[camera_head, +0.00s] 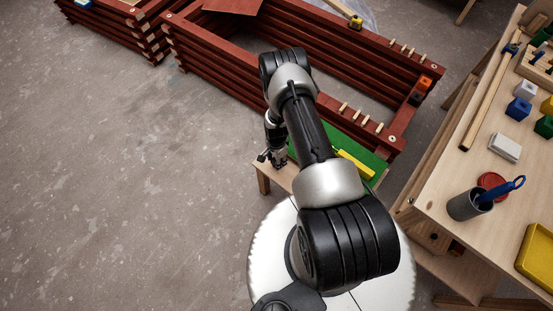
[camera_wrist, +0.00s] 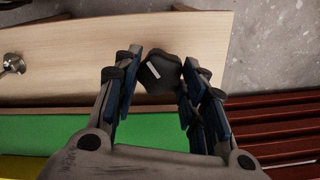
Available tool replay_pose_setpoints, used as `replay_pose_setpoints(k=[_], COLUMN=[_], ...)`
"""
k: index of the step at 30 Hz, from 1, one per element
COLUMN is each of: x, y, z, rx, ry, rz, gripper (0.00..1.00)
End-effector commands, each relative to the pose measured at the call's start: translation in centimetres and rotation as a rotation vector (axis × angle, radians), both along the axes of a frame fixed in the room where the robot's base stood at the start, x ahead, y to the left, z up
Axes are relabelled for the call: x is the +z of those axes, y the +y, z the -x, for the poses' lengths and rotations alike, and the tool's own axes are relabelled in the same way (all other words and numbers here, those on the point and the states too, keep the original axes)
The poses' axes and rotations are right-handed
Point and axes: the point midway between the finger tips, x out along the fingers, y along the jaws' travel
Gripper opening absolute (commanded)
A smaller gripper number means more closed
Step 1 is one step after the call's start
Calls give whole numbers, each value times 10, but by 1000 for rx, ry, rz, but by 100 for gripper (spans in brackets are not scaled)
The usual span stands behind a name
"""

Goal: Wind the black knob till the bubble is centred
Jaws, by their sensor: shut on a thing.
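The black knob (camera_wrist: 160,73) is a dark lobed knob with a white mark, above the pale wooden board (camera_wrist: 60,85) in the wrist view. My gripper (camera_wrist: 158,80) is shut on the knob, with a blue-padded finger at each side of it. In the head view my gripper (camera_head: 272,160) is down at the left end of the small wooden bench (camera_head: 264,174), and the knob cannot be made out there. A yellow bar (camera_head: 356,164), perhaps the level, lies on the green surface (camera_head: 378,162), partly behind my arm. No bubble can be made out.
Dark red stacked battens (camera_head: 270,70) form a long frame behind the bench. A workbench (camera_head: 445,170) at the right holds blocks, a grey cup (camera_head: 468,205) and a yellow tray (camera_head: 538,252). A small metal fitting (camera_wrist: 12,65) is on the board. The floor at left is clear.

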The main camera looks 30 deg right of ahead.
Motion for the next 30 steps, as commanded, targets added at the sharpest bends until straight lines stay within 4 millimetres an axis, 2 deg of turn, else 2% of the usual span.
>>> replay_pose_setpoints(k=[9,24,25,30], x=[-1,-1,-1,0], y=[1,1,1,0], z=[1,1,1,1], rx=[107,123,123,122], ry=[1,2,2,1], rz=[-1,-1,-1,-1], gripper=[14,14,40,51])
